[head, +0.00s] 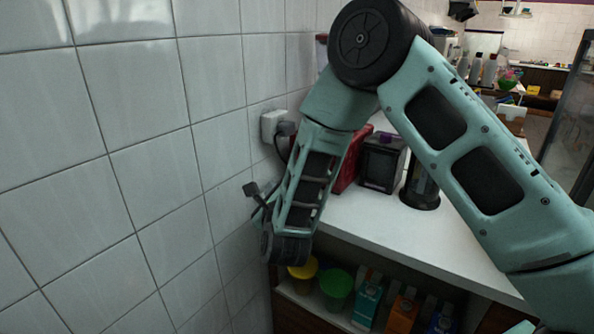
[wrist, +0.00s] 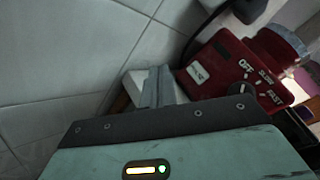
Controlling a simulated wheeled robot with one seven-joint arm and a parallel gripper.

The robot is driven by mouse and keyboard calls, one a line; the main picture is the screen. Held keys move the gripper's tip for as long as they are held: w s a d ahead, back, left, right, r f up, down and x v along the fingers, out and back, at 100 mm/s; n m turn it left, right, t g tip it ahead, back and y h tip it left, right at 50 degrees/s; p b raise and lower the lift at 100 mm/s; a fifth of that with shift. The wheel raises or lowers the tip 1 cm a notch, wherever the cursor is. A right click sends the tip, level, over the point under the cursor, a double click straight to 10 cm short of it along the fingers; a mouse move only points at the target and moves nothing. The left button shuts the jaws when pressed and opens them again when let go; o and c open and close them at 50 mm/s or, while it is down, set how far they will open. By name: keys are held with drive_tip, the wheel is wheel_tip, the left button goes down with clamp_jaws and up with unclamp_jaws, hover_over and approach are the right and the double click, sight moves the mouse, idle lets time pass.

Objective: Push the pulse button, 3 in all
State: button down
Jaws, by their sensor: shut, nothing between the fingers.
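A red appliance (wrist: 235,72) with a dial marked OFF, SLOW and FAST fills the upper right of the wrist view. A small pale rectangle (wrist: 197,74) sits on the left part of its front; its lettering is too small to read, so I cannot tell whether it is the pulse button. My gripper (wrist: 157,84) has its fingers together with nothing between them, just left of the pale rectangle in the picture. I cannot tell whether they touch the front. In the head view, the red appliance (head: 350,163) is mostly hidden behind my arm.
A white-tiled wall (head: 150,150) runs close along the left. A wall socket (head: 272,124) with a plug and cord is behind my arm. A dark box-shaped appliance (head: 381,163) stands on the white counter (head: 385,222). Yellow and green tubs and cartons fill the shelf below.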

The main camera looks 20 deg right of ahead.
drive_tip(key=w+d, duration=0.1)
drive_tip(key=d, duration=0.1)
drive_tip(key=w+d, duration=0.1)
drive_tip(key=w+d+p, duration=0.1)
drive_tip(key=w+d, duration=0.1)
drive_tip(key=shift+d, duration=0.3)
drive_tip(key=shift+w+d, duration=0.55)
drive_tip(key=shift+d, duration=0.15)
drive_tip(key=shift+w+d+b, duration=0.1)
drive_tip(key=shift+d+b, duration=0.05)
drive_tip(key=shift+b, duration=0.15)
idle(1.4)
drive_tip(key=shift+w+d, duration=0.15)
drive_tip(key=shift+d, duration=0.05)
drive_tip(key=shift+w+d+b, duration=0.3)
drive_tip(key=shift+d+b, duration=0.1)
drive_tip(key=shift+b, duration=0.1)
idle(0.7)
idle(0.3)
drive_tip(key=shift+s+a+b, duration=0.35)
drive_tip(key=shift+s+a, duration=0.2)
drive_tip(key=shift+a, duration=0.15)
